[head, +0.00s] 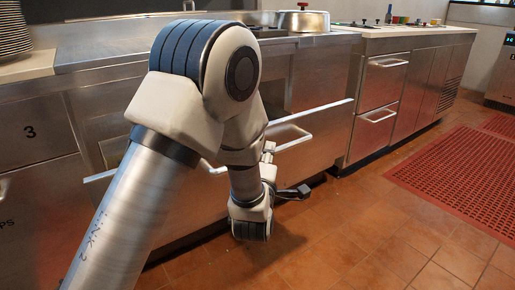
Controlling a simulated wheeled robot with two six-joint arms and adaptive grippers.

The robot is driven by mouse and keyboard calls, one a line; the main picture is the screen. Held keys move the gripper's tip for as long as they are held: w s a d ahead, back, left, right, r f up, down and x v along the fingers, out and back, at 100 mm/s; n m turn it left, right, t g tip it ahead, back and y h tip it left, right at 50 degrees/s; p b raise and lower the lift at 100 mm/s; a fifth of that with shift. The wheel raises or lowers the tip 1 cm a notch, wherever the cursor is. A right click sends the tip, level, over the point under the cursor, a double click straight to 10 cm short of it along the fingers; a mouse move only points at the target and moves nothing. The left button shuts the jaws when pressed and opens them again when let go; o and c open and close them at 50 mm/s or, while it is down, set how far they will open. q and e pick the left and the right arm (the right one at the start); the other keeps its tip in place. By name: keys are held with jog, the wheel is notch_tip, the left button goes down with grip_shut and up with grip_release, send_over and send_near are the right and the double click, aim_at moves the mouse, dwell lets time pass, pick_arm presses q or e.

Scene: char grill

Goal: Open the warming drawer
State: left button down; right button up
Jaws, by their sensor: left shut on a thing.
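The warming drawer (318,122) is in the middle of the steel counter front in the head view. Its front panel stands out from the counter, and its bright top edge runs slantwise behind my arm. Its long bar handle (292,141) shows on the right side of my arm, with its other end on the left side. My left gripper (268,153) is at the handle, partly hidden by my own forearm and wrist, and is shut on the handle. The fingertips are hard to make out. My right gripper is not in view.
A steel pot (303,21) stands on the counter above. Closed drawers (384,76) with bar handles are to the right, and a panel marked 3 (32,130) is at the left. A red mat (455,180) lies on the tiled floor, which is clear in front.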

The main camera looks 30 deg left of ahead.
pick_arm(q)
jog(key=shift+s+d, duration=0.35)
jog(key=shift+d, duration=0.45)
jog(key=shift+s+d, duration=0.3)
jog(key=shift+d, duration=0.5)
jog(key=c, duration=1.1)
grip_release()
